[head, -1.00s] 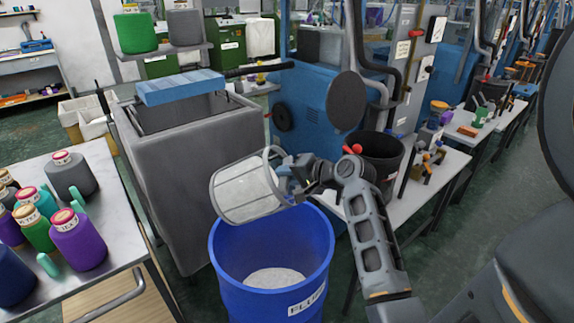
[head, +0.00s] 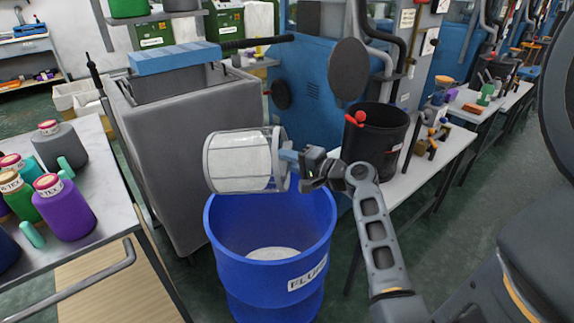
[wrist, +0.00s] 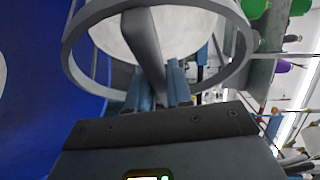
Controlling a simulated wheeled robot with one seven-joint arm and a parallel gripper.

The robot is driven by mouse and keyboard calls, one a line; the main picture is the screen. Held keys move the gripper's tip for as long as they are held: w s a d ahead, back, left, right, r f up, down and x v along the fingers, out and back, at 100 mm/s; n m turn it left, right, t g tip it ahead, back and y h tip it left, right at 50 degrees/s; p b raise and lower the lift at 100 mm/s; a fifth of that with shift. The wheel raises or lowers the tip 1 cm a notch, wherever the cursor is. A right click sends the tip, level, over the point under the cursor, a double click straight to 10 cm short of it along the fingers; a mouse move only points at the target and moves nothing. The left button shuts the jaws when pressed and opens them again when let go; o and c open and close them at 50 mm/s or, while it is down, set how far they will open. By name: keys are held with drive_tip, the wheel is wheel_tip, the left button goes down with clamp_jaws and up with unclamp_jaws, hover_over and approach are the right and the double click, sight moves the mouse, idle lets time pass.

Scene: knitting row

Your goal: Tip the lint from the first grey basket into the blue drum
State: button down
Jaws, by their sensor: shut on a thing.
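My gripper (head: 297,161) is shut on the grey basket (head: 279,172) by its right end, just above the blue drum. The basket is a round see-through cage with a grey rim, lying on its side, with its long axis nearly level. Pale lint (head: 237,161) fills most of it. The blue drum (head: 268,278) stands upright below, open at the top, with a label partly reading "FLU". Pale lint (head: 273,254) lies inside the drum. In the wrist view, the basket's grey rim (wrist: 66,48) and the gripper fingers (wrist: 165,85) show close up, with the blue drum at left.
A tall grey bin (head: 183,155) with a blue bar across it stands behind the drum. A metal table (head: 98,200) with yarn cones is at left. A black bucket (head: 380,140) sits on the white bench at right.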

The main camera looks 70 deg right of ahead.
drive_tip(key=shift+f+m+t+h+b, duration=0.8)
drive_tip(key=shift+f+m+t+b, duration=0.9)
drive_tip(key=shift+b, duration=5.45)
drive_tip(key=shift+f+t+b, duration=0.2)
drive_tip(key=shift+t+b, duration=0.2)
drive_tip(key=shift+t+h+b, duration=0.3)
drive_tip(key=shift+b, duration=0.55)
drive_tip(key=shift+r, duration=0.1)
